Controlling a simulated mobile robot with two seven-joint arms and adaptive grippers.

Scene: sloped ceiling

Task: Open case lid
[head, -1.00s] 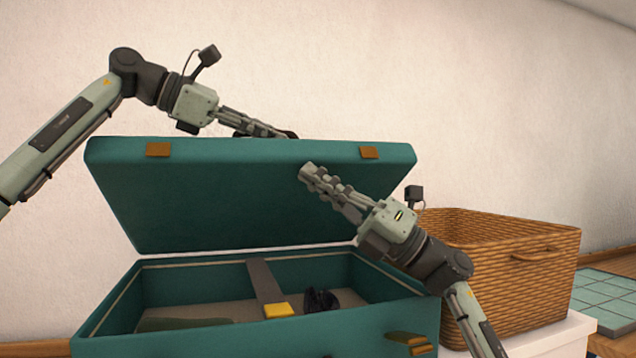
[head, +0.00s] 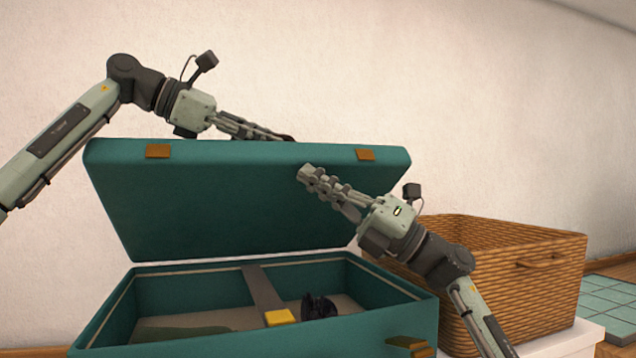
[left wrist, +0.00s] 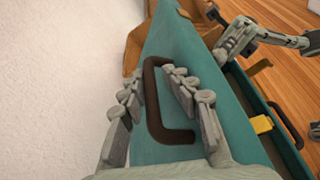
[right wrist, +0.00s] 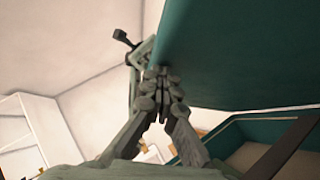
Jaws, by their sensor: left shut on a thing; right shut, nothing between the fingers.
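The green case (head: 120,318) stands with its lid (head: 215,200) raised and its dark inner face towards me. The lid has two brown latch pieces on its upper edge. My left gripper (head: 272,135) is behind that upper edge. In the left wrist view its fingers (left wrist: 152,88) are shut on the brown case handle (left wrist: 155,105), one on each side of it. My right gripper (head: 308,172) is shut and empty in front of the lid's inner face; whether it touches the lid is unclear. Its closed fingers (right wrist: 162,75) show beside the lid (right wrist: 235,45) in the right wrist view.
Inside the case are a brown strap (head: 264,288), a yellow piece (head: 280,317) and a dark object (head: 320,306). A wicker basket (head: 520,290) stands close on the right, partly behind my right arm. A pale wall is behind.

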